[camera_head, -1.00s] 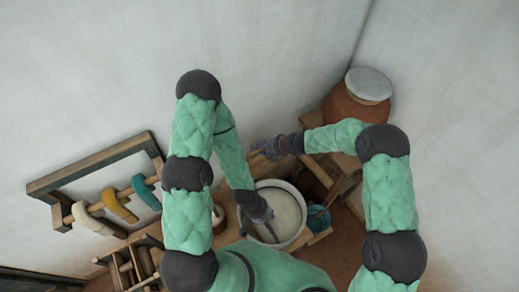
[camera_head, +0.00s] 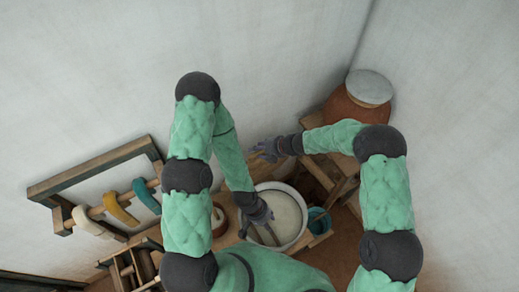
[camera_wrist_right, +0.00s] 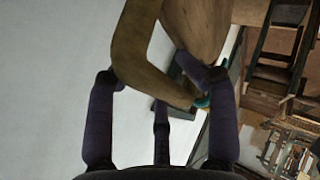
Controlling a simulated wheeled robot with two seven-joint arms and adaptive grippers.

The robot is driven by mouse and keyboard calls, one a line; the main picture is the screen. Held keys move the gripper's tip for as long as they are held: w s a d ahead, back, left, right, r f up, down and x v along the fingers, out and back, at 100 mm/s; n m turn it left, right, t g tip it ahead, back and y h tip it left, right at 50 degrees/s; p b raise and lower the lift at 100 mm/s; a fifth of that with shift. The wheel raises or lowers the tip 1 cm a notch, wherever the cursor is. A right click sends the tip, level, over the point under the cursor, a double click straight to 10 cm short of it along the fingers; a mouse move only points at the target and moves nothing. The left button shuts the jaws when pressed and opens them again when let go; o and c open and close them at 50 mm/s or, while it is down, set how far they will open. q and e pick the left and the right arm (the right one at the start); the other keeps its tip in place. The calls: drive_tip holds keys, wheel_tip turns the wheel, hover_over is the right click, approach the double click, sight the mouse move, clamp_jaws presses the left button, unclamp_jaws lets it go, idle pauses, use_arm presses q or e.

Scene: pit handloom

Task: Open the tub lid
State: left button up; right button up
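The white round tub (camera_head: 300,205) stands at lower centre in the head view, with a pale cream surface inside its rim. I cannot tell whether that surface is a lid or the contents. My left gripper (camera_head: 268,222) is over the tub's left side, near a dark stick-like piece that crosses the pale surface. Whether its fingers are closed on anything is too small to tell. My right gripper (camera_head: 258,152) is above and behind the tub. In the right wrist view its purple fingers (camera_wrist_right: 162,85) are spread apart, with a brown wooden piece (camera_wrist_right: 145,45) between or beyond them.
A clay pot with a pale cover (camera_head: 365,92) stands at upper right. A wooden rack with coloured yarn hanks (camera_head: 120,208) is at left. A teal bowl (camera_head: 319,221) sits just right of the tub.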

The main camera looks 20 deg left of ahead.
drive_tip(key=shift+w+r, duration=0.1)
drive_tip(key=shift+d+r, duration=0.35)
drive_tip(key=shift+r, duration=0.05)
drive_tip(key=v, duration=1.1)
drive_tip(key=shift+f, duration=0.2)
